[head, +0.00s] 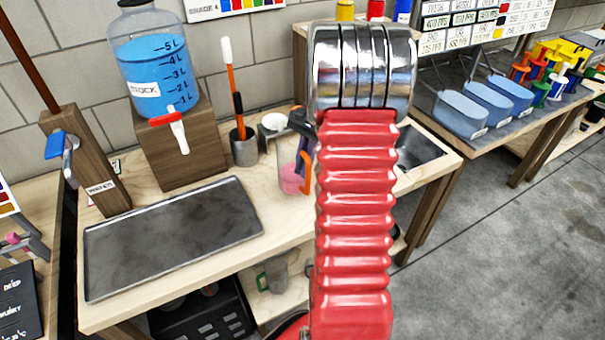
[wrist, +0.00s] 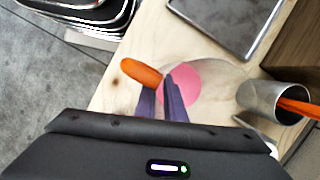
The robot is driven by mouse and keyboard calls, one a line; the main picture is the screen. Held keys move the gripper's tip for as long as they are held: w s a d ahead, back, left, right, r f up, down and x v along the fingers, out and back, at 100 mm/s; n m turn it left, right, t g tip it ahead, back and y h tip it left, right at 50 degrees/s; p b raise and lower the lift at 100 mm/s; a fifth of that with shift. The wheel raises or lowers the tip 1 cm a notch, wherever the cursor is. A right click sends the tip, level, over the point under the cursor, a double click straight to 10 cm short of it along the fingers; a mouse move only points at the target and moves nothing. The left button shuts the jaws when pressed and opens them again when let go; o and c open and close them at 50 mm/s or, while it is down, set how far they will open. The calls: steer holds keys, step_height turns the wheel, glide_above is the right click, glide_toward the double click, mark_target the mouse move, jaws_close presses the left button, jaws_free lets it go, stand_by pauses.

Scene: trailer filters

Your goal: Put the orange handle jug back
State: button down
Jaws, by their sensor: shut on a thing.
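The orange handle jug (head: 291,180) is a clear vessel with pink at its bottom, over the wooden bench behind my red arm in the head view. Its orange handle (head: 306,172) shows beside my dark gripper. In the wrist view my gripper's dark fingers (wrist: 161,100) are shut on the jug, close to its orange handle (wrist: 142,72). The jug's clear wall is faint there, around a pink disc (wrist: 192,84). My arm hides part of the jug in the head view. I cannot tell whether its base touches the bench.
A dark metal tray (head: 175,236) lies on the bench at left. A blue-filled dispenser (head: 150,65) with a red-and-white tap stands on a wooden block. A steel cup (head: 244,150) holding an orange-handled brush is close beside the jug. A sink (head: 418,150) lies right of my arm.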

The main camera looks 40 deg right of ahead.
mark_target(300, 187)
steer(key=shift+f, duration=1.45)
steer(key=c, duration=1.8)
jaws_free()
steer(key=v, duration=1.2)
